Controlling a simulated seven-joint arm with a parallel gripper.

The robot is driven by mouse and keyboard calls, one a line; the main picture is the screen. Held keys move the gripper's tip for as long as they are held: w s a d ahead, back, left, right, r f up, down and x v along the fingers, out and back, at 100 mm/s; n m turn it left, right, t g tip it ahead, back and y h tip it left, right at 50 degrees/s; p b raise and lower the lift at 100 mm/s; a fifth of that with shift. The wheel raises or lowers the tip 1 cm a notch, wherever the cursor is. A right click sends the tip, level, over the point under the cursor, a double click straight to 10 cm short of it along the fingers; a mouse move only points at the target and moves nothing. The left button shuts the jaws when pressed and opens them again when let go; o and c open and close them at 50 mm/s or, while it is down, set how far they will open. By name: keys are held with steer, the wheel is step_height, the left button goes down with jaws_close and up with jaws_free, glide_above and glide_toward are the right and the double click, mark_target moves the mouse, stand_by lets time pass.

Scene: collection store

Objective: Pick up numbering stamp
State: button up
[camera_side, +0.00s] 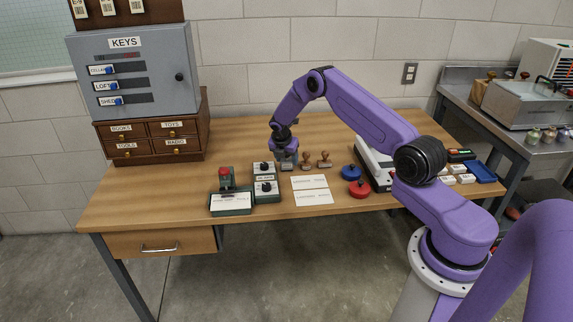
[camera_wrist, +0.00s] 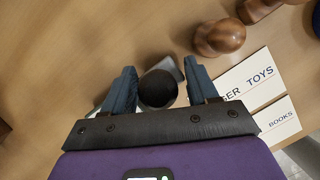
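The numbering stamp appears to be a grey metal piece with a round black knob (camera_wrist: 158,89). In the wrist view the knob stands between the two blue fingers of my gripper (camera_wrist: 163,82). The fingers are apart. A narrow gap shows on the right of the knob; on the left I cannot tell whether the finger touches. In the side view my gripper (camera_side: 286,163) is low over the desk, left of two wooden stamps, and mostly hides the stamp there. The stamp's lower part is hidden by the knob and fingers in the wrist view.
Two wooden hand stamps (camera_side: 324,160) stand close on the right. Labelled white cards (camera_side: 310,189) lie in front. Red (camera_side: 359,189) and blue round items sit right. Bare wood lies behind.

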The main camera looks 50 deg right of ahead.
stand_by(0.3)
steer(key=shift+r, duration=0.5)
step_height(320, 180, up, 2)
steer(key=shift+r, duration=0.1)
steer(key=s+a+r, duration=0.2)
steer(key=s+r, duration=0.3)
steer(key=s, duration=0.1)
steer(key=s+a+r, duration=0.3)
steer(key=s+r, duration=0.1)
steer(key=s, duration=0.3)
steer(key=shift+a+r, duration=0.3)
steer(key=shift+r, duration=0.1)
